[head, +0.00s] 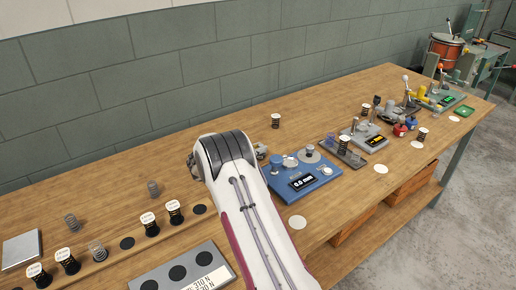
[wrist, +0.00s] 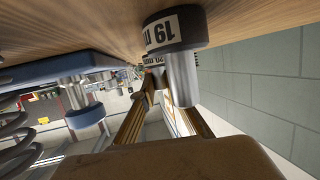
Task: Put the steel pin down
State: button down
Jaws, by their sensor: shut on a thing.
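The steel pin (wrist: 182,80) shows in the wrist view, a bright cylinder with a thick black end labelled 19. That view is upside down, with the wood bench along the top. The black end is close to the wood; I cannot tell whether it touches. My gripper (wrist: 165,100) is shut on the pin, though the exact contact is hard to see. A second, smaller-looking labelled pin (wrist: 155,65) is partly hidden behind it. In the head view my arm hides my gripper and the held pin.
A blue gauge (head: 318,190) reading 0.0 mm stands right of my arm on the bench (head: 110,205). Several springs (head: 97,250) stand at the left. A grey plate with dark discs (head: 178,272) is at the front. More fixtures line the right.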

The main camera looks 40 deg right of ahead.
jog(key=shift+f, duration=0.3)
jog(key=c, duration=2)
grip_release()
jog(key=shift+f, duration=0.1)
jog(key=shift+s, duration=0.1)
jog(key=shift+a+r, duration=0.15)
jog(key=shift+r, duration=0.5)
jog(key=v, duration=1.1)
jog(key=shift+a+r, duration=0.2)
jog(key=shift+a, duration=0.15)
